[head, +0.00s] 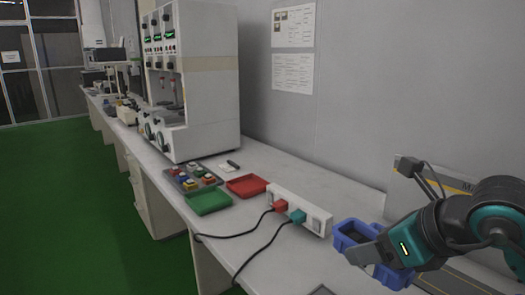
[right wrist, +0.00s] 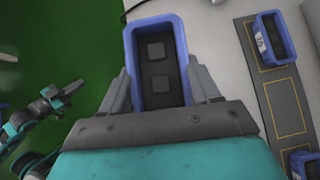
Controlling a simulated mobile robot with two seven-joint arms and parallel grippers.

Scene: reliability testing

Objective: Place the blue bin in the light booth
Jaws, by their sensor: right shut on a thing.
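My right gripper (head: 364,254) is shut on a blue bin (head: 347,235), which it holds over the right part of the bench. In the right wrist view the blue bin (right wrist: 129,58) sits between the two fingers of the gripper (right wrist: 158,78). Two dark square pieces (right wrist: 155,51) lie inside it. My left gripper (right wrist: 64,95) shows small at the left of the right wrist view, over green floor; its jaws are not clear. It is not in the head view. I cannot make out the light booth for certain in either view.
The white bench holds a white power strip (head: 298,208) with cords, a red tray (head: 246,185), a green tray (head: 207,201) and a tall white machine (head: 212,85). Other blue bins (right wrist: 262,44) stand on a grey mat (right wrist: 284,107) with yellow outlines. A pale box (head: 402,190) stands behind my right arm.

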